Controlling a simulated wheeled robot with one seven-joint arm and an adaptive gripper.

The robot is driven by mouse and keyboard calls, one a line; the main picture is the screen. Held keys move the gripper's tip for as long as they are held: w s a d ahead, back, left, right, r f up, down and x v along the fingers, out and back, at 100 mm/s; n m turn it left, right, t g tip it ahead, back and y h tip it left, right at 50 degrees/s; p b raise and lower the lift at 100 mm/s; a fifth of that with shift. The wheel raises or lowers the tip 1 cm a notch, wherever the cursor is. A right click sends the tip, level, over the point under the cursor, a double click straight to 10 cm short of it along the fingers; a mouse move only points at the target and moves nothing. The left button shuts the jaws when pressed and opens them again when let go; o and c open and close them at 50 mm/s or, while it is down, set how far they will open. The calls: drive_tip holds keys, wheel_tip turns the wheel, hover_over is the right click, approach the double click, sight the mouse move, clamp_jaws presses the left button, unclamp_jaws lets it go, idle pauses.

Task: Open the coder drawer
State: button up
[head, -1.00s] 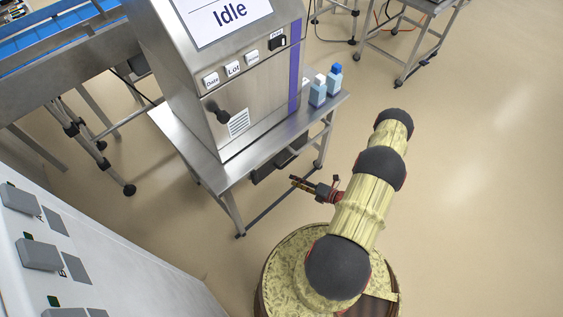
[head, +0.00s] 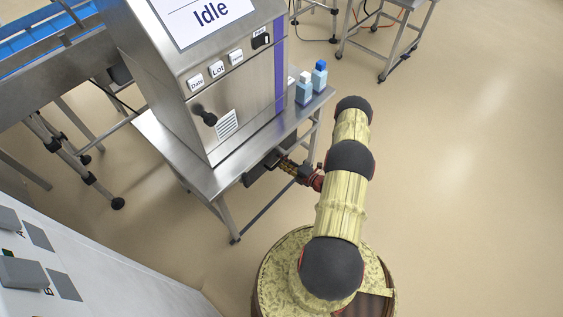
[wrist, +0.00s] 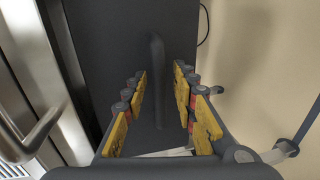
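The coder drawer is a dark box (head: 259,174) under the tabletop of the steel machine stand in the head view. Its dark front (wrist: 108,35) fills the middle of the wrist view, with a dark bar handle (wrist: 156,65) on it. My gripper (wrist: 160,85) is open, its yellow-padded fingers on either side of the handle, with a gap showing on both sides. In the head view my gripper (head: 284,164) is at the drawer's front, partly hidden by my wrist. I cannot tell whether the drawer is out at all.
The machine with the "Idle" screen (head: 210,12) stands on the steel table (head: 205,178). Two blue-and-white bottles (head: 304,90) stand at the table's right end. A pale cabinet (head: 100,270) is at lower left. Open floor lies to the right.

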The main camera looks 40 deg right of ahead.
drive_tip(key=shift+w, duration=0.25)
drive_tip(key=shift+c, duration=0.5)
clamp_jaws()
idle(0.4)
